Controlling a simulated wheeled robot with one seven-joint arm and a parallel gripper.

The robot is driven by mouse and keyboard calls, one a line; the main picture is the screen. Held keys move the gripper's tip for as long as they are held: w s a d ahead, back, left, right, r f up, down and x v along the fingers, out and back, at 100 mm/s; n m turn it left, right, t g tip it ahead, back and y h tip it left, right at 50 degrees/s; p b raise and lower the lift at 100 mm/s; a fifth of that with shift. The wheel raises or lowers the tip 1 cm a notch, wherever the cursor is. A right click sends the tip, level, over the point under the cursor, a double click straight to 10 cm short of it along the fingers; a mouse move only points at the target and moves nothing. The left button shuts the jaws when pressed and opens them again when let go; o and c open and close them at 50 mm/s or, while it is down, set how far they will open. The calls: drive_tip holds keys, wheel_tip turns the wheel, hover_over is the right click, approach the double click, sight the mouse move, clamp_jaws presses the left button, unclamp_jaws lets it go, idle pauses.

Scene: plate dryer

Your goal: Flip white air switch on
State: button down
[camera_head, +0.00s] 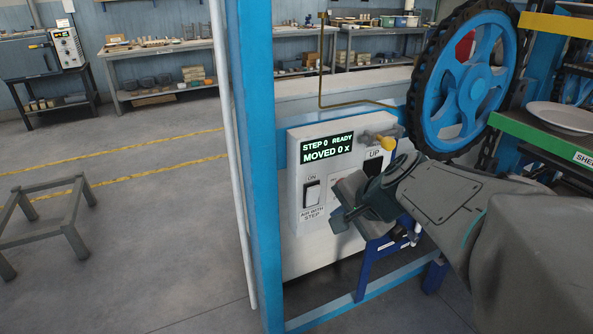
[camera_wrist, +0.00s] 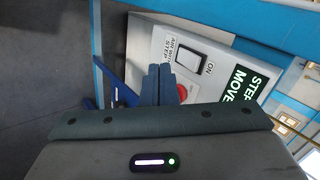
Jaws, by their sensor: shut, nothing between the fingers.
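The white air switch (camera_head: 312,193) is a rocker in a dark frame on the left of a white control box (camera_head: 297,233). "ON" is printed above it and an "AIR WITH STEP" label below. In the wrist view the switch (camera_wrist: 187,58) lies just right of my fingertips. My gripper (camera_head: 339,220) is shut and empty, close to the lower right of the switch. In the wrist view the closed fingers (camera_wrist: 158,72) appear apart from the switch, though the exact gap cannot be told. The fingers partly cover a red button (camera_wrist: 182,92).
A green-lit display (camera_head: 327,148) reads "STEP 0 READY, MOVED 0 x". A black "UP" switch (camera_head: 374,161) and a yellow handle (camera_head: 380,141) are near my wrist. A blue post (camera_head: 254,150) stands left of the box. A blue wheel (camera_head: 470,85) is at upper right.

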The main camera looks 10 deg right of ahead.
drive_tip(key=w+d+m, duration=0.1)
drive_tip(key=w+d+r+m+t, duration=0.1)
drive_tip(key=w+m, duration=0.1)
drive_tip(key=shift+w+d+t, duration=0.1)
drive_tip(key=shift+d+t, duration=0.2)
drive_tip(key=b, duration=0.1)
approach(314, 192)
wheel_tip(314, 192, down, 4)
drive_tip(key=w+a, duration=0.1)
drive_tip(key=w, duration=0.2)
drive_tip(key=shift+w+a+r, duration=0.1)
drive_tip(key=shift+w+a, duration=0.2)
drive_tip(key=shift+w, duration=0.15)
drive_tip(key=shift+r+p, duration=0.1)
drive_tip(key=shift+p, duration=0.2)
